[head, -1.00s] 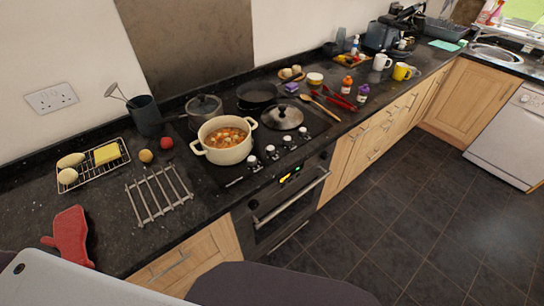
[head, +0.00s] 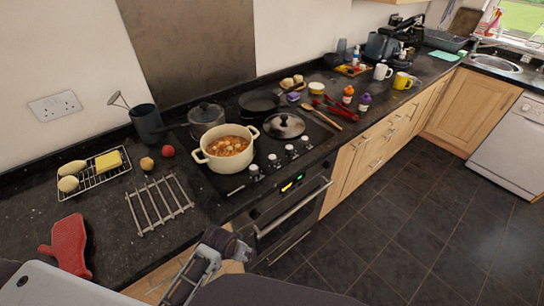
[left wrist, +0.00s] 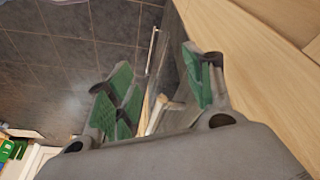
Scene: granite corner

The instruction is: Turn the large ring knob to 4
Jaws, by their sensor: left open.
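A row of several hob knobs runs along the hob's front right edge in the head view, including the near knob (head: 254,170) and the far knob (head: 304,141). I cannot tell which serves the large ring, and their markings are too small to read. My left gripper (head: 226,245) is open and empty, low in front of the counter near the oven's left side, apart from the knobs. In the left wrist view, its green-padded fingers (left wrist: 160,90) are spread with nothing between them. No knob shows there. My right gripper is not in view.
A cream pot of stew (head: 227,146) stands on the hob close behind the near knobs. A lidded pan (head: 206,117), a frying pan (head: 262,101) and a loose lid (head: 284,125) are also there. The oven handle (head: 292,208) juts out below. A metal trivet (head: 160,203) lies left.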

